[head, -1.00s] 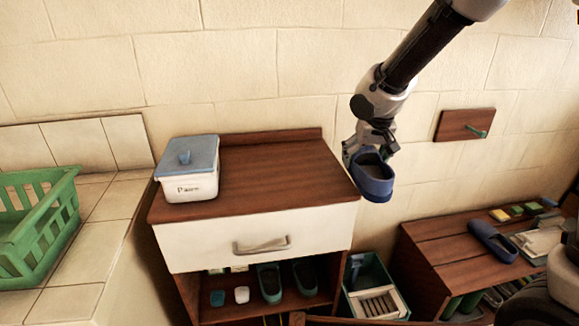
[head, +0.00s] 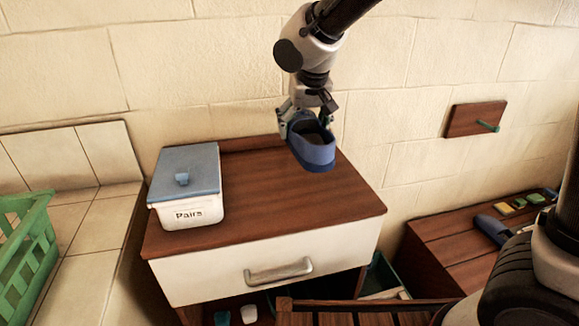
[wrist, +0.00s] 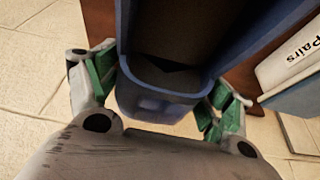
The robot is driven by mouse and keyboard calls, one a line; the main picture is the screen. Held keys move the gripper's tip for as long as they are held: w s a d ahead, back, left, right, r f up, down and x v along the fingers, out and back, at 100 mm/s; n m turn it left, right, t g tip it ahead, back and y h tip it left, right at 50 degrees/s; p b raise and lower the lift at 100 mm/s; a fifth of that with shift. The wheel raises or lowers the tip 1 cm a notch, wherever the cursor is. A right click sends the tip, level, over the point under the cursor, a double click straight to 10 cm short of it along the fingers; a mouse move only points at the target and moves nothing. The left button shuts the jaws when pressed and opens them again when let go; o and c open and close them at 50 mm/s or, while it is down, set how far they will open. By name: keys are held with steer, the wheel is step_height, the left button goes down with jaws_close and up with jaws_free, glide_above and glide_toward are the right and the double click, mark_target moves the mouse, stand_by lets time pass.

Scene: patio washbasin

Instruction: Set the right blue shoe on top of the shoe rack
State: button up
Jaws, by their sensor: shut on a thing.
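A blue shoe (head: 313,155) hangs from my gripper (head: 306,118) in the head view, in the air over the right rear part of a dark wooden cabinet top (head: 270,205). In the wrist view the shoe (wrist: 160,100) sits between the green-padded fingers, which are shut on its end. Another blue shoe (head: 493,230) lies on a low wooden bench (head: 440,245) at the right, partly hidden by my own body. A slatted wooden piece (head: 350,318) shows at the bottom edge, mostly cut off.
A white box with a blue lid, marked "Pairs" (head: 188,214), stands on the cabinet top's left side. The top's middle and right are clear. A white drawer (head: 215,280) is below. A green basket (head: 28,245) is at far left; a wall peg board (head: 472,119) is at right.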

steer(key=f, duration=0.6)
steer(key=shift+w+a, duration=0.25)
steer(key=shift+w, duration=0.1)
steer(key=shift+f, duration=2)
steer(key=shift+f, duration=0.1)
steer(key=o, duration=1.3)
steer(key=shift+c, duration=0.2)
